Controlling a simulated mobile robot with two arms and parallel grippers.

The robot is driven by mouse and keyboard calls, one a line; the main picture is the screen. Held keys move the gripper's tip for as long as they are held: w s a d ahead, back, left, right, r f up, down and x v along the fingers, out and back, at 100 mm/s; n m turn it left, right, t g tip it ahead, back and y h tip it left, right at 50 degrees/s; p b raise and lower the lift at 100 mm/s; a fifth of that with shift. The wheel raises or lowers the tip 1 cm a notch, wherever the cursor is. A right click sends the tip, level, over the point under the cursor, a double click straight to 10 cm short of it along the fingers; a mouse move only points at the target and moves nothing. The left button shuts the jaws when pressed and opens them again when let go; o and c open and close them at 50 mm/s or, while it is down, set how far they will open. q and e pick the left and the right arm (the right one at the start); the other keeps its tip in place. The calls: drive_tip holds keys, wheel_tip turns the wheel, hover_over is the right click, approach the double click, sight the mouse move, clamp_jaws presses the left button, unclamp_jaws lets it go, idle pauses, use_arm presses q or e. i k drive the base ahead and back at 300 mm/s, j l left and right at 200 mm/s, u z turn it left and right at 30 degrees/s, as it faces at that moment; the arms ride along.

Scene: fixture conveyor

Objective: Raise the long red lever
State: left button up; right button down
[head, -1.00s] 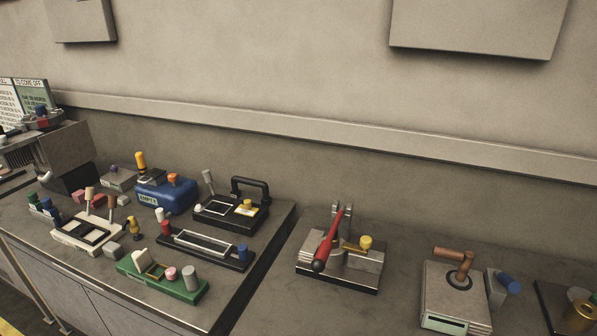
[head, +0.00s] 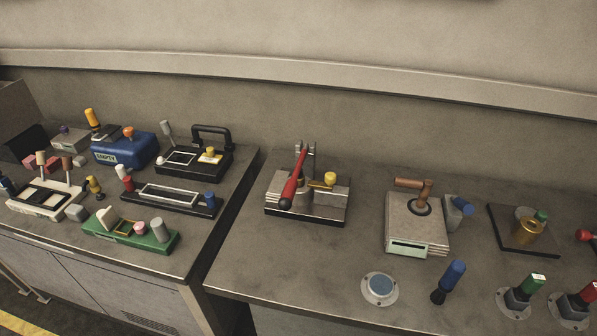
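The long red lever (head: 294,178) is on a grey metal fixture with a black base (head: 305,217) on the right-hand bench. The lever slants down toward the front and ends in a dark ball knob. Its upper end meets a metal bracket at the back of the fixture. A yellow knob (head: 329,179) stands to the right of the lever on the same fixture. Neither of my grippers shows in the head view.
Left of the lever, a separate bench holds a black-handled fixture (head: 212,137), a blue box (head: 124,150) and a green fixture (head: 131,237). To the right are a wooden-handled box (head: 416,224), a blue-handled tool (head: 449,282) and a round blue button (head: 380,287). Bench top (head: 270,265) before the lever is clear.

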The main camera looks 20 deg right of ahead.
sight(285, 203)
drive_tip(key=k+l+u, duration=0.45)
drive_tip(key=l, duration=0.25)
drive_tip(key=k+l+u, duration=0.1)
drive_tip(key=l+u, duration=0.15)
drive_tip(key=l, duration=0.1)
